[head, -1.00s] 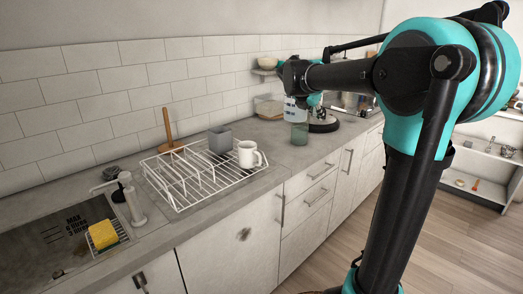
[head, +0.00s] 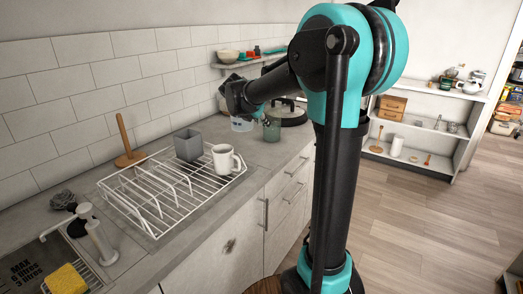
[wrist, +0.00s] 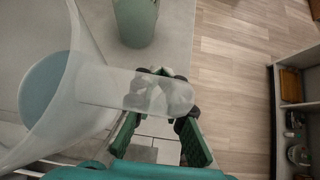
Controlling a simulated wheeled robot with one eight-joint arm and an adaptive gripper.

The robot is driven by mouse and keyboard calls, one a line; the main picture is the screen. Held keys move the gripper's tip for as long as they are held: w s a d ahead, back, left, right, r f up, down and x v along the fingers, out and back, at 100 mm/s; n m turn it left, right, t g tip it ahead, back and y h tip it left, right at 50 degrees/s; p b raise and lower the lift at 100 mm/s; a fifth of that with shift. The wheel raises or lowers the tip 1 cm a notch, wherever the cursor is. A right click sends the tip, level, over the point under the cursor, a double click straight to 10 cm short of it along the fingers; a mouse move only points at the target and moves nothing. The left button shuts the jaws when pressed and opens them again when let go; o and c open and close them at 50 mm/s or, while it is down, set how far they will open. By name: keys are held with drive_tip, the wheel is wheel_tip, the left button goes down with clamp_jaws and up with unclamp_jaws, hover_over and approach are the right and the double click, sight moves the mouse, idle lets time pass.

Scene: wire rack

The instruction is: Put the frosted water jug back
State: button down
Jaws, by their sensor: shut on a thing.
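The frosted water jug (wrist: 55,95) is pale and translucent and fills the left of the wrist view, its rim facing the camera. Its handle reaches right, between the fingers of my gripper (wrist: 160,82), which is shut on it. In the head view a small part of the jug (head: 241,125) shows below my gripper (head: 256,112), over the far part of the counter. My arm hides part of it. I cannot tell how far its base is above the counter.
A green glass vessel (head: 271,130) stands close to the jug, near the counter's front edge. Nearer are a white wire rack (head: 158,208), a grey square cup (head: 188,145) and a white mug (head: 224,159). A dark-lidded pot (head: 291,112) stands beyond. Open floor lies right.

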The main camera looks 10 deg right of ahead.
wheel_tip(320, 180, down, 12)
drive_tip(key=shift+r, duration=0.15)
idle(0.3)
drive_tip(key=c, duration=1.6)
unclamp_jaws()
drive_tip(key=shift+o, duration=0.2)
